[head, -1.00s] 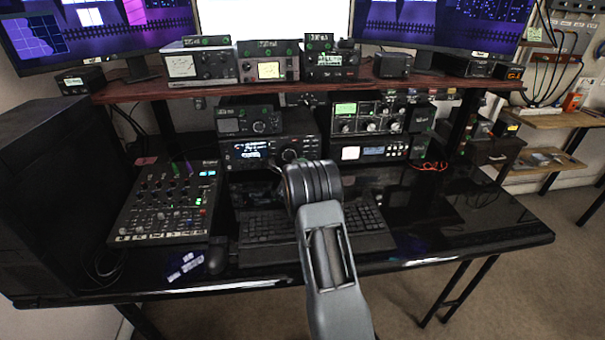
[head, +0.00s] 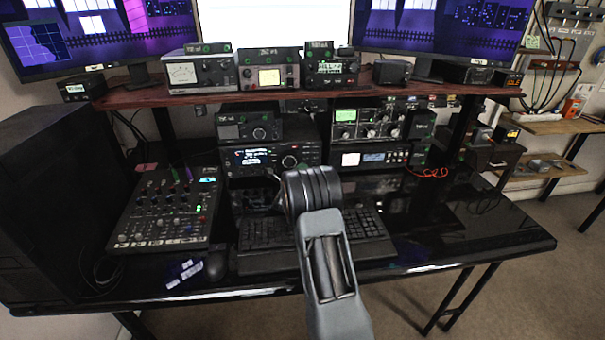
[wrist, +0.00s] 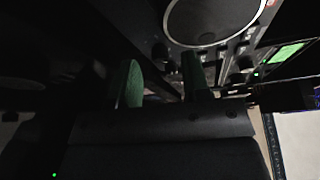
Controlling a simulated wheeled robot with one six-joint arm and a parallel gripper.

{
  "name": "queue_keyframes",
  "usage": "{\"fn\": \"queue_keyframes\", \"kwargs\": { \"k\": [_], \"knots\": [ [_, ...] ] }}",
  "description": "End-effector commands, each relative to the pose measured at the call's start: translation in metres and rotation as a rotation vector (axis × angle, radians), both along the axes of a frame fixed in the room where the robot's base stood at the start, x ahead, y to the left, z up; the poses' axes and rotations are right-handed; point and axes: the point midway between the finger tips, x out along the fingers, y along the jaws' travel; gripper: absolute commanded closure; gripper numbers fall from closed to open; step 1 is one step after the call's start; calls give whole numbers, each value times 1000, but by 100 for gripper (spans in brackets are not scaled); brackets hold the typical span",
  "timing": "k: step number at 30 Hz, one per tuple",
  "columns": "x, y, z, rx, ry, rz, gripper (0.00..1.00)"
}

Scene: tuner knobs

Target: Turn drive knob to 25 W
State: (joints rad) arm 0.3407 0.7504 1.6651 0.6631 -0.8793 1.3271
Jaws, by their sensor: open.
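The radio (head: 236,160) with a lit blue-white display stands on the desk behind my arm. A smaller radio (head: 232,131) is on top of it, and a unit with a green display and several knobs (head: 345,115) stands to the right. I cannot read which knob is the drive knob. In the wrist view, a large round dial (wrist: 212,18) is close above my gripper (wrist: 163,82), with small dark knobs (wrist: 160,53) on the panel beside it. The gripper is open, its green-padded fingers apart, with no knob clearly between them. In the head view my arm hides it.
A keyboard (head: 262,230) lies in front of the radios, with a mixer (head: 160,212) to its left and a mouse (head: 216,266) between. A wooden shelf (head: 215,96) overhangs the radios and carries more units. The desk's right side (head: 470,225) is mostly clear.

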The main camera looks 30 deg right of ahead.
Motion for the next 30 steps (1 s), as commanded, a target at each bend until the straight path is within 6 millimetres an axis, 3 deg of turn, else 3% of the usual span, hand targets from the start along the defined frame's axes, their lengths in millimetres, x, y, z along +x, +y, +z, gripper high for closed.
{"fn": "queue_keyframes", "kwargs": {
  "k": [12, 26, 30],
  "knots": [
    [-37, 42, 4, -1, 1, 1, 57],
    [-43, 47, 5, 0, 1, 1, 57],
    [-40, 57, 11, -5, 44, 46, 57]
  ]
}}
